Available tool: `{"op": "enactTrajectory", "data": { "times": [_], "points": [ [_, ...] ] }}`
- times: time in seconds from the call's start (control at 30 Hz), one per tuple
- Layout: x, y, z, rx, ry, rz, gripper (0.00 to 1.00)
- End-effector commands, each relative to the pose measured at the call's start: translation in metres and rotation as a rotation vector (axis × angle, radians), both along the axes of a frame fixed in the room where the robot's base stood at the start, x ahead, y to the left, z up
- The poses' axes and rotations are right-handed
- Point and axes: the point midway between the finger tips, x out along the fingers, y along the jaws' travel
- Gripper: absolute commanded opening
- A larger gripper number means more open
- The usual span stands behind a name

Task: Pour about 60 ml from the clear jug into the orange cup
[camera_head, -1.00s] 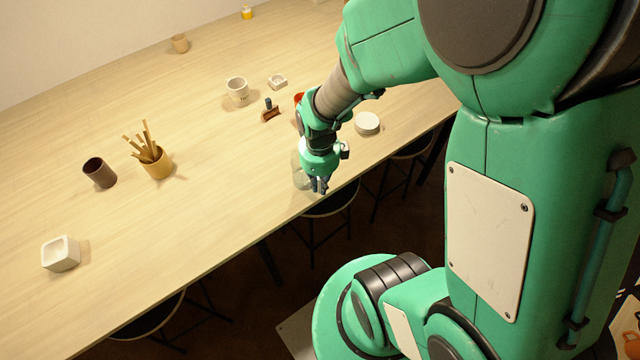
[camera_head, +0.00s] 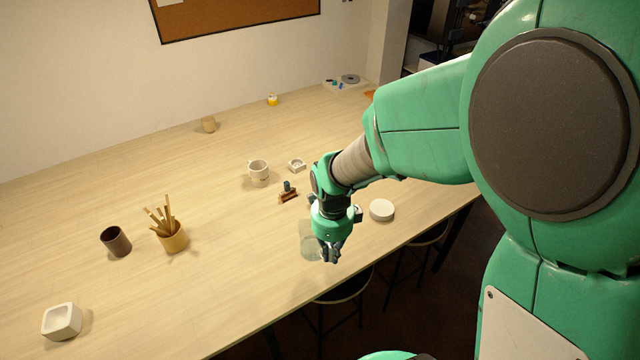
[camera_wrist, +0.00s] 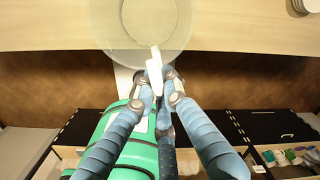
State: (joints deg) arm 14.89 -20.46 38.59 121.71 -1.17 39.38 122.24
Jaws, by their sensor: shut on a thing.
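The clear jug (camera_head: 309,246) is at the table's front edge, partly behind my gripper in the head view. In the wrist view its round rim and clear wall (camera_wrist: 112,22) fill the top. My gripper (camera_head: 331,256) is shut on the jug's pale handle (camera_wrist: 154,72), with the fingers on either side of it. The jug looks upright; I cannot tell whether its base touches the table. No liquid level can be made out. The orange cup is not visible now; my arm covers the spot where a bit of orange showed earlier.
On the table (camera_head: 240,290) stand a white mug (camera_head: 258,174), a small white dish (camera_head: 297,165), a brown stand (camera_head: 289,196), a white disc (camera_head: 381,210), a tool pot (camera_head: 174,240), a dark cup (camera_head: 116,242) and a white block (camera_head: 62,321). Stools stand below the edge.

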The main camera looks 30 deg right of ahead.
Motion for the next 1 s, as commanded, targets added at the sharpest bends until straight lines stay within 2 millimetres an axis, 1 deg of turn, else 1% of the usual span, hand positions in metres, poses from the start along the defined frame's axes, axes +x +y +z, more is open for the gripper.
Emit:
{"op": "enactTrajectory", "data": {
  "times": [0.03, 0.17, 0.4, 1.0],
  "points": [
    [0.006, -0.002, 0.004, 0.000, 0.000, 0.030, 0.00],
    [0.022, -0.007, 0.012, -0.001, 0.004, 0.141, 0.00],
    [0.056, -0.018, 0.026, -0.002, 0.009, 0.367, 0.00],
    [0.137, -0.048, 0.050, -0.002, 0.021, 0.930, 0.00]
  ]
}}
